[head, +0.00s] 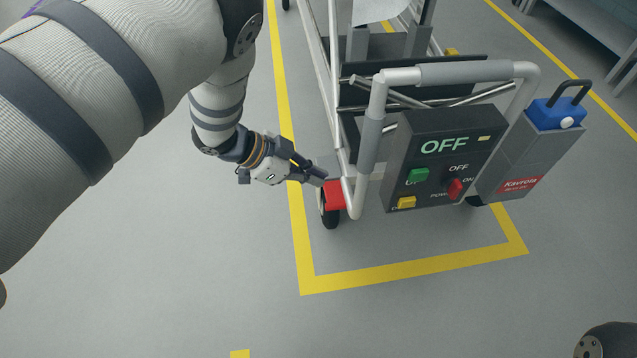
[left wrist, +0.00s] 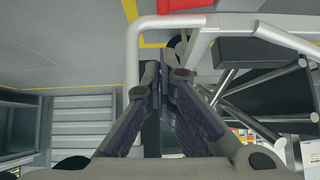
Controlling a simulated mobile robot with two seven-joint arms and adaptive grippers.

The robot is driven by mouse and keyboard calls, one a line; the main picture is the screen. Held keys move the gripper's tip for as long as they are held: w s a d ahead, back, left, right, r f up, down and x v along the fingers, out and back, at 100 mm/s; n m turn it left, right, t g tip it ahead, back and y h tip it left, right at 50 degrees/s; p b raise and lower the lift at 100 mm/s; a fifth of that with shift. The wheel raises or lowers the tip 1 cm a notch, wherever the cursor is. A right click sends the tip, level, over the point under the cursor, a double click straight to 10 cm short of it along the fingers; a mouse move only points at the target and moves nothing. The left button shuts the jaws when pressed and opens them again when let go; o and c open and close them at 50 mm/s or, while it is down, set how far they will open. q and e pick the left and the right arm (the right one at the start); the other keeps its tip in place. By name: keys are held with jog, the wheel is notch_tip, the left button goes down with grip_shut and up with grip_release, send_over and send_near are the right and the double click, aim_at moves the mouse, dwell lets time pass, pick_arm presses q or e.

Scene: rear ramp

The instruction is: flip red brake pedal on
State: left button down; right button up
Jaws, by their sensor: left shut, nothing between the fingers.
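The red brake pedal (head: 334,195) sits low on the cart at the left caster wheel (head: 330,218), beside the cart's pale tube frame. My left gripper (head: 321,177) is shut and empty, with its fingertips at the upper left edge of the pedal; I cannot tell whether they touch it. In the left wrist view the closed fingertips (left wrist: 162,66) point at the tube frame, and a red part (left wrist: 185,4), likely the pedal, shows at the top edge. My right gripper is not in view.
The cart's handle (head: 465,72) rises right of my left gripper. Its dark control box (head: 425,160) reads OFF and has green, red and yellow switches. A grey box with a blue top (head: 545,112) is at the right. Yellow floor lines (head: 420,266) surround the cart; floor left and front is clear.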

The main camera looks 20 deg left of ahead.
pick_arm(q)
jog(key=b, duration=0.3)
send_over(347, 208)
jog(key=a, duration=0.3)
notch_tip(347, 208, down, 6)
jog(key=f, duration=0.1)
jog(key=f+b, duration=0.1)
jog(key=shift+s+f, duration=0.3)
jog(key=shift+f, duration=0.4)
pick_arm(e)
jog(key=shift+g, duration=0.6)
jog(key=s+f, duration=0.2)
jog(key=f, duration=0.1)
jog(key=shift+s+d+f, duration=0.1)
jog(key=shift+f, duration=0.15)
pick_arm(q)
jog(key=shift+s+d+f, duration=0.15)
jog(key=shift+s+f, duration=0.15)
jog(key=shift+f, duration=0.2)
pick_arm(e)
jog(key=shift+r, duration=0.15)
